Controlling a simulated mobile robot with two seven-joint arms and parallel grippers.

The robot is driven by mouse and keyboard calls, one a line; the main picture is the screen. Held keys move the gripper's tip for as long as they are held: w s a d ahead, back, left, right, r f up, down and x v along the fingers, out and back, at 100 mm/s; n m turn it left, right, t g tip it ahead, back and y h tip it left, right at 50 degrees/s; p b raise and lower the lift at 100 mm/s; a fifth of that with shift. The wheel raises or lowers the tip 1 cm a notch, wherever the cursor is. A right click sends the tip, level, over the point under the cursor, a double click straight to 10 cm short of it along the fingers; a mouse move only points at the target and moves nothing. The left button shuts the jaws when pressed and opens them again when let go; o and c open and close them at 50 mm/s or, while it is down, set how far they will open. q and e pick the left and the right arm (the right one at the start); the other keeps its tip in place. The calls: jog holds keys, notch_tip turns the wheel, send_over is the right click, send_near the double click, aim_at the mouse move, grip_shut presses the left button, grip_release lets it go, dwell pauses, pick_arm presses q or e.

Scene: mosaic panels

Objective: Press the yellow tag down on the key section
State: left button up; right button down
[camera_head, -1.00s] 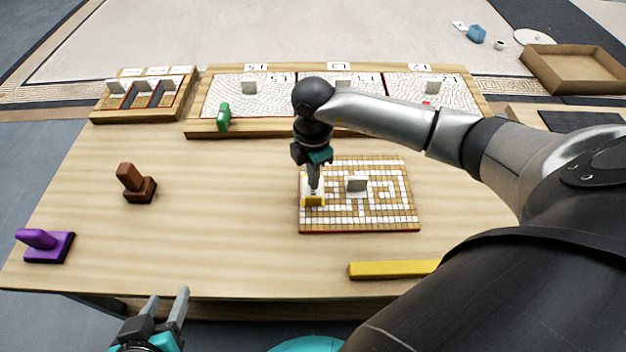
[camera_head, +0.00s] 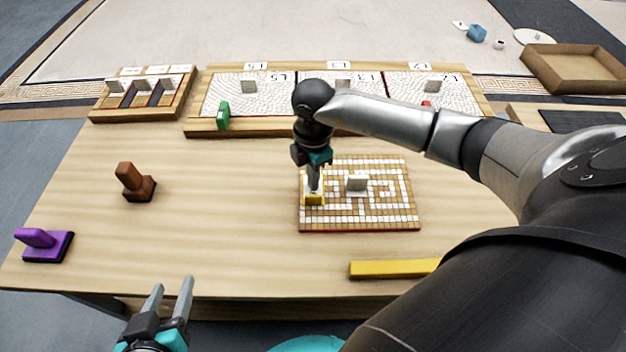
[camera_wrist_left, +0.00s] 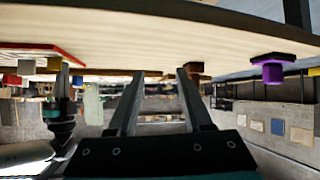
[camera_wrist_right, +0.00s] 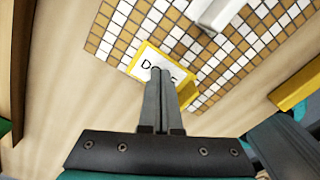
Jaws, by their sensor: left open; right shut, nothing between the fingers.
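The yellow tag (camera_head: 313,201) is a yellow-framed plate with a white lettered face. It lies at the left edge of the tan-and-white mosaic panel (camera_head: 390,219), and also shows in the right wrist view (camera_wrist_right: 147,62). A pale upright handle (camera_head: 357,184) stands on the panel. My right gripper (camera_head: 314,189) is shut and empty, pointing down with its tips at the tag's face; in the right wrist view the fingers (camera_wrist_right: 162,72) cover part of the lettering. Exact contact is hard to tell. My left gripper (camera_head: 173,284) is open and empty off the table's front edge.
A brown stamp (camera_head: 135,183) and a purple stamp (camera_head: 45,244) stand on the left. A yellow bar (camera_head: 392,269) lies near the front edge. A long mosaic board (camera_head: 215,130) and a small slotted rack (camera_head: 130,113) line the back.

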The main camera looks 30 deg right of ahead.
jog(key=shift+r, duration=0.25)
jog(key=shift+r+p, duration=0.5)
jog(key=shift+p, duration=0.3)
pick_arm(q)
jog(key=shift+s+a+g+y+p, duration=0.65)
jog(key=shift+s+a+g+y, duration=0.55)
jog(key=shift+s+a+g, duration=1.15)
pick_arm(e)
jog(key=shift+r, duration=0.65)
jog(key=shift+r+p, duration=1.3)
jog(key=shift+p, duration=0.05)
pick_arm(q)
notch_tip(320, 180, down, 9)
jog(key=s+a+g+p, duration=0.1)
jog(key=a+g+p, duration=0.1)
jog(key=shift+s+a+g+y+p, duration=0.2)
jog(key=shift+s+g+y+p, duration=0.1)
jog(key=shift+s+g+y, duration=0.1)
pick_arm(e)
notch_tip(320, 180, up, 3)
jog(key=shift+f, duration=0.2)
pick_arm(q)
jog(key=shift+s, duration=0.15)
pick_arm(e)
jog(key=shift+s, duration=0.1)
